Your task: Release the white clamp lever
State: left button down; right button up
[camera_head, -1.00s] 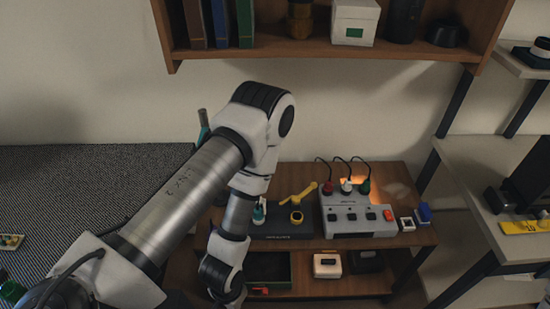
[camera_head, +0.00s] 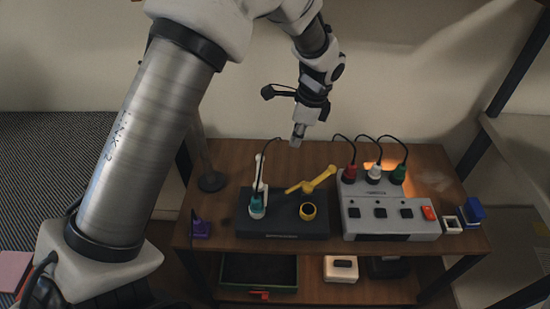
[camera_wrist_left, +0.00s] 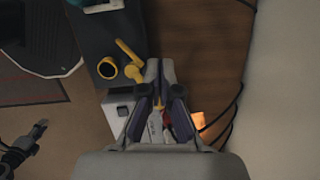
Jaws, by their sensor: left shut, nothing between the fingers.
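The white clamp lever (camera_head: 259,172) stands nearly upright at the left of a dark box (camera_head: 283,226), above a teal-based fitting (camera_head: 257,206). A yellow lever (camera_head: 312,181) and yellow ring (camera_head: 308,211) sit to its right; both also show in the left wrist view. My left gripper (camera_head: 297,137) is shut and empty, above and behind the box, right of the white lever and apart from it. In the left wrist view its fingertips (camera_wrist_left: 160,76) are beside the yellow lever (camera_wrist_left: 130,58). What seems to be my right gripper (camera_wrist_left: 40,127) shows at that view's lower left.
A grey switch unit (camera_head: 392,224) with red, white and green plugs and cables stands right of the dark box. A lamp base (camera_head: 211,181) and a purple item (camera_head: 200,228) are to the left. Below is a shelf with a dark tray (camera_head: 258,287).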

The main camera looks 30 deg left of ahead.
pick_arm(q)
jog(key=s+a+f+b, duration=0.1)
jog(key=s+a+f, duration=0.1)
jog(key=a+f, duration=0.4)
jog(key=shift+f+m, duration=0.3)
jog(key=shift+f, duration=0.5)
pick_arm(e)
jog(key=shift+f, duration=0.95)
pick_arm(q)
jog(key=shift+a, duration=0.15)
pick_arm(e)
jog(key=shift+a+r, duration=0.1)
jog(key=shift+r, duration=0.1)
